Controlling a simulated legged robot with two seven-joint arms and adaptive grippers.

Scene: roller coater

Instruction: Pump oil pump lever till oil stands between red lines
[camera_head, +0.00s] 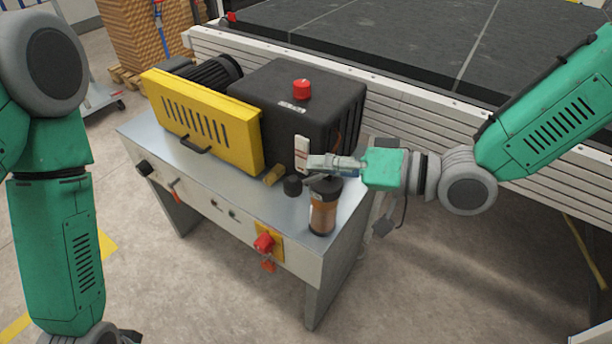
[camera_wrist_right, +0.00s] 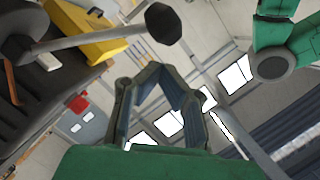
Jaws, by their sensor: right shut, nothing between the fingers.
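The oil pump's clear cylinder (camera_head: 322,212) stands at the right end of the grey bench and holds amber-brown oil. Its red lines are too small to make out. A black knob (camera_head: 293,185) sits just left of it. In the right wrist view, the lever is a grey rod ending in a black knob (camera_wrist_right: 162,24), beyond my fingertips and apart from them. My right gripper (camera_head: 312,161) is above the cylinder and knob, beside a white plate with red marks (camera_head: 301,150). In the right wrist view its fingertips (camera_wrist_right: 152,68) meet, with nothing between them.
A black box with a red cap (camera_head: 302,89) and a yellow guard (camera_head: 200,122) stand on the bench behind and left. A red switch (camera_head: 264,243) is on the bench front. A conveyor bed (camera_head: 375,45) runs behind. Open floor lies in front.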

